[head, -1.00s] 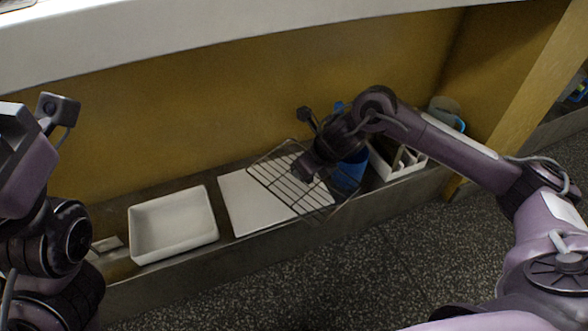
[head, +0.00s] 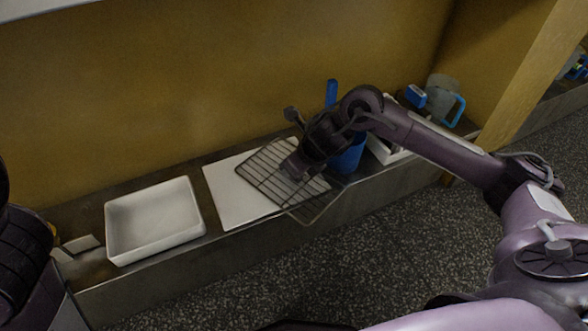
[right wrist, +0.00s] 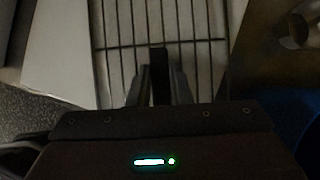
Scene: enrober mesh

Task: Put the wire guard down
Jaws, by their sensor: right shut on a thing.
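The wire guard (head: 262,178) is a dark wire grid with a thin frame. My right gripper (head: 290,170) is shut on it. The guard is over the right part of a flat white board (head: 226,203) and reaches past the shelf's front edge. In the right wrist view the grid's wires (right wrist: 115,46) run beyond the fingers (right wrist: 160,85), with the white board behind them. I cannot tell whether the guard touches the board. My left arm shows at the left edge of the head view, but its gripper is out of the picture.
A white tray (head: 200,232) stands left of the board on the metal shelf (head: 110,292). A blue container (head: 350,158) stands right of the board, close to my right arm. A white rack (head: 382,150) and a clear jug with a blue handle (head: 441,97) are further right. A yellow wall (head: 180,90) rises behind.

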